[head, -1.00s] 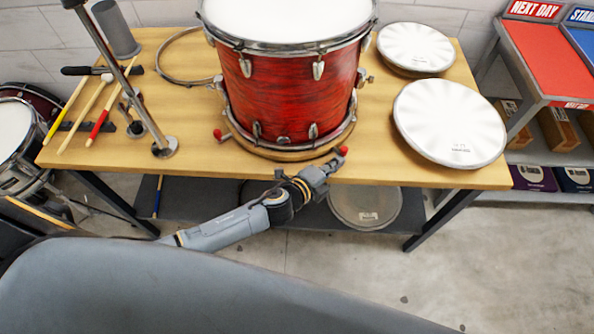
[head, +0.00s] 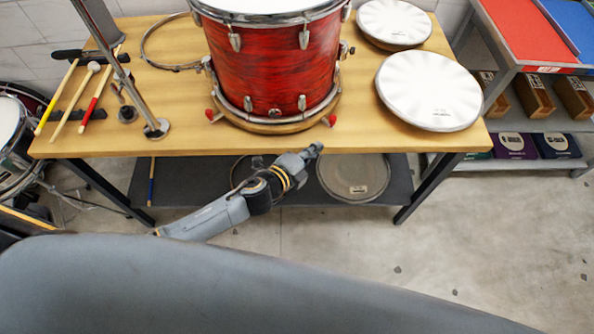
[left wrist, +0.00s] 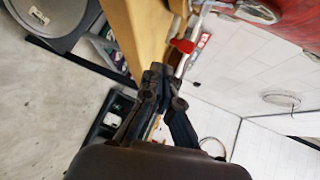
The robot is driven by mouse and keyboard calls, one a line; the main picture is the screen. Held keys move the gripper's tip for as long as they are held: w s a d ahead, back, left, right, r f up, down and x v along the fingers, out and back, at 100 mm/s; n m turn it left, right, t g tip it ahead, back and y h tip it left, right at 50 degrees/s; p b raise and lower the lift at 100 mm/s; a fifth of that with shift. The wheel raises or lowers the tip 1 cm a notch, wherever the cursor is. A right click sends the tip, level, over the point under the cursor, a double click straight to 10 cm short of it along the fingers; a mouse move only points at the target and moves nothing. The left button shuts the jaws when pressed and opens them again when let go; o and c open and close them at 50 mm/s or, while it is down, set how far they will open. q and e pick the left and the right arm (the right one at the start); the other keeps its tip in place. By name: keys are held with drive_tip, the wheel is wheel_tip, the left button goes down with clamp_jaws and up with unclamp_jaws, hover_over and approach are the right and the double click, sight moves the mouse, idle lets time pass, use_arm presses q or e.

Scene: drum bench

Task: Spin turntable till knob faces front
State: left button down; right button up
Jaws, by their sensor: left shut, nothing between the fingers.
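A red drum (head: 265,70) stands on a round wooden turntable (head: 275,127) on the bench. A red knob (head: 332,121) shows at the turntable's front right, and another red piece (head: 210,115) at its left. My left gripper (head: 314,150) is shut and empty at the bench's front edge, below and apart from the right knob. In the left wrist view its closed fingers (left wrist: 165,85) point toward a red knob (left wrist: 183,46) on a metal stem, with a gap that is hard to judge. My right gripper is out of view.
The bench's front edge (head: 240,147) lies close to my left gripper. Two white round pads (head: 430,90) (head: 394,22) are at the right. Drumsticks (head: 75,95) and a metal stand (head: 156,128) are at the left. A lower shelf (head: 285,190) holds a round drum head (head: 353,178).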

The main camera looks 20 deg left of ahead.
use_arm(q)
drive_tip(key=d+b+v, duration=0.1)
drive_tip(key=v, duration=0.6)
drive_tip(key=s+a+f+n+g+y, duration=0.2)
drive_tip(key=s+a+f+n, duration=0.15)
drive_tip(key=f, duration=0.65)
drive_tip(key=s+a+f+n+g+y, duration=0.25)
drive_tip(key=a+f+n, duration=0.2)
drive_tip(key=f, duration=0.45)
drive_tip(key=s+a+f+n+g+y, duration=0.1)
drive_tip(key=s+a+f+n, duration=0.3)
drive_tip(key=f, duration=0.6)
drive_tip(key=s+a+f+n+g, duration=0.1)
drive_tip(key=s+f+n+g, duration=0.2)
drive_tip(key=s+f, duration=0.4)
drive_tip(key=s+a+f+n+g, duration=0.1)
drive_tip(key=s+f+n+g, duration=0.2)
drive_tip(key=s, duration=1.6)
wheel_tip(320, 180, down, 4)
drive_tip(key=n, duration=0.2)
drive_tip(key=shift+s+n+g+y, duration=0.15)
drive_tip(key=shift+n+g+y, duration=0.15)
drive_tip(key=shift+g+y, duration=0.05)
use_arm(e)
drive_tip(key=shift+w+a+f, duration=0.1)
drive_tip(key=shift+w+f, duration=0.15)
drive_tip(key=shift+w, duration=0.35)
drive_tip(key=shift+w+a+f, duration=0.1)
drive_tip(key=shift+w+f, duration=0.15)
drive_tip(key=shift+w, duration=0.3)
